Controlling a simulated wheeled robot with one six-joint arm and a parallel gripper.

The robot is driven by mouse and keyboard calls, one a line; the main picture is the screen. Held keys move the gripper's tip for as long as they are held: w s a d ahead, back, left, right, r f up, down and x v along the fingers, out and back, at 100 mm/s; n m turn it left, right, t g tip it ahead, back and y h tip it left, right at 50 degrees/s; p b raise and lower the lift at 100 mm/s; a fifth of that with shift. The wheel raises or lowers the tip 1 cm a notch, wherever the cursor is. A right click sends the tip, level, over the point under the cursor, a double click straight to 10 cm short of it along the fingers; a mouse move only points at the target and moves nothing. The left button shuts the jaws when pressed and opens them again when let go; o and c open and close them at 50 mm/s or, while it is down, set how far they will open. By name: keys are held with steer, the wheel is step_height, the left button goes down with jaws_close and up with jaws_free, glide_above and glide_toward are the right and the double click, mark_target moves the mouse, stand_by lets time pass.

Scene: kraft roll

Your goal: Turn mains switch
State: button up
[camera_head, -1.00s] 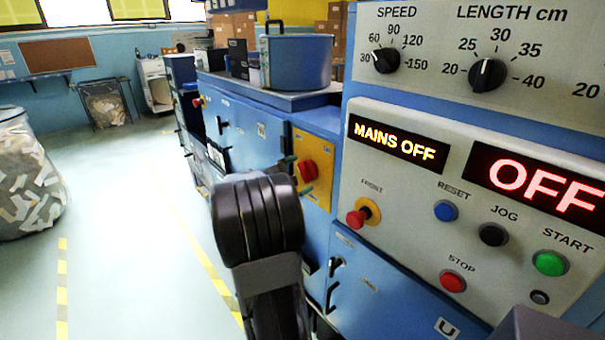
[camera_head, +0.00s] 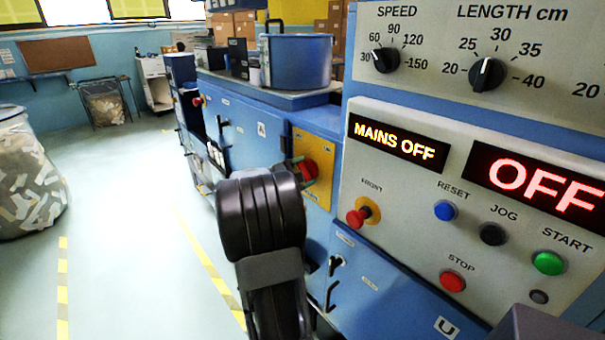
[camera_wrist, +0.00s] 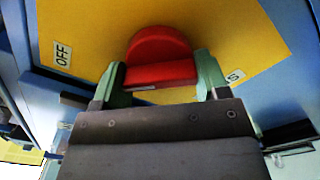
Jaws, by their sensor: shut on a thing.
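The mains switch is a red rotary handle (camera_wrist: 160,55) on a yellow plate (camera_wrist: 85,25). In the wrist view my gripper (camera_wrist: 162,82) has one green finger on each side of the red handle and is shut on it. An OFF label (camera_wrist: 62,53) shows at the left of the plate; another label at the right is partly hidden by a finger. In the head view the red switch (camera_head: 309,170) shows just past my dark wrist, which hides part of it. The amber display (camera_head: 398,143) reads MAINS OFF and the red display (camera_head: 545,188) reads OFF.
The control panel at right carries a red front button (camera_head: 357,216), a blue reset button (camera_head: 445,211), a green start button (camera_head: 549,262) and a red stop button (camera_head: 452,281). A blue pot (camera_head: 297,62) stands on the cabinet behind.

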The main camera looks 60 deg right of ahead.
steer(key=shift+c, duration=0.8)
steer(key=shift+f, duration=0.1)
steer(key=shift+b, duration=0.5)
steer(key=m+b, duration=0.1)
steer(key=b, duration=0.1)
steer(key=m+b, duration=0.1)
steer(key=b, duration=0.1)
steer(key=shift+f, duration=0.35)
steer(key=m+b, duration=0.5)
steer(key=b, duration=0.5)
steer(key=shift+m, duration=0.3)
steer(key=m+b, duration=0.5)
steer(key=b, duration=0.3)
steer(key=shift+r, duration=0.2)
steer(key=m+b, duration=0.5)
steer(key=shift+r, duration=0.35)
steer(key=shift+r+m, duration=0.1)
steer(key=shift+m, duration=0.2)
